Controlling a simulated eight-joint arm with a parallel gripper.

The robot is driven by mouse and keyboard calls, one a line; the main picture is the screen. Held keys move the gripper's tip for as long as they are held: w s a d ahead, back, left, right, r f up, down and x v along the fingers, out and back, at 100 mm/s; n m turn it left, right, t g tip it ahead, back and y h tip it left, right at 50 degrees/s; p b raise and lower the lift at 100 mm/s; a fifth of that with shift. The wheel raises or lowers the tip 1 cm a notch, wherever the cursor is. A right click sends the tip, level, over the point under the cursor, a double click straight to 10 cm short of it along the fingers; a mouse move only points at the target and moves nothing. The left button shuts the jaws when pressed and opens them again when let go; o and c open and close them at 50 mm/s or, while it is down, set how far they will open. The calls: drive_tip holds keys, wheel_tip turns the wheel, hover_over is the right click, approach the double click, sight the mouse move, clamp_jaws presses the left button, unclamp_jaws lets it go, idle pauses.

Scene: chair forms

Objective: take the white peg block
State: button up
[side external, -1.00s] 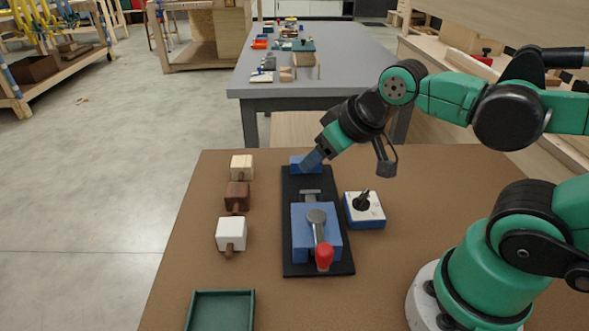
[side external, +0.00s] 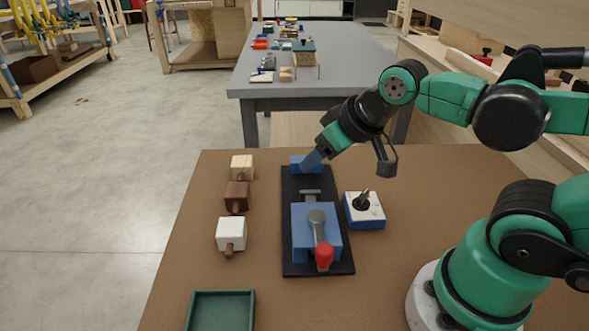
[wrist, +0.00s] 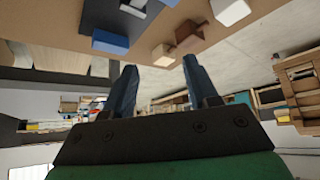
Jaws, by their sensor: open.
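The white peg block (side external: 231,233) stands on the brown table, nearest of three blocks in a row on the left, with a brown peg sticking out toward the front. It also shows in the wrist view (wrist: 229,10) at the top edge, right of centre. My gripper (side external: 311,162) is above the far end of the black board, well behind and to the right of the white block. In the wrist view its two fingers (wrist: 160,63) stand apart with nothing between them. The fingertips overlap the far blue block in the side view, so contact is unclear.
A dark brown block (side external: 236,196) and a pale wood block (side external: 242,167) stand behind the white one. The black board (side external: 288,268) carries a blue clamp with a red-knobbed lever (side external: 323,257). A joystick box (side external: 365,211) is to its right. A green tray (side external: 222,292) lies in front.

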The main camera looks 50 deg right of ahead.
drive_tip(key=shift+o, duration=0.2)
drive_tip(key=o, duration=0.6)
drive_tip(key=m+g, duration=0.7)
drive_tip(key=m, duration=0.2)
hover_over(230, 226)
drive_tip(key=f, duration=0.6)
drive_tip(key=shift+d+f, duration=0.2)
drive_tip(key=shift+a+f, duration=0.25)
drive_tip(key=shift+f, duration=2.8)
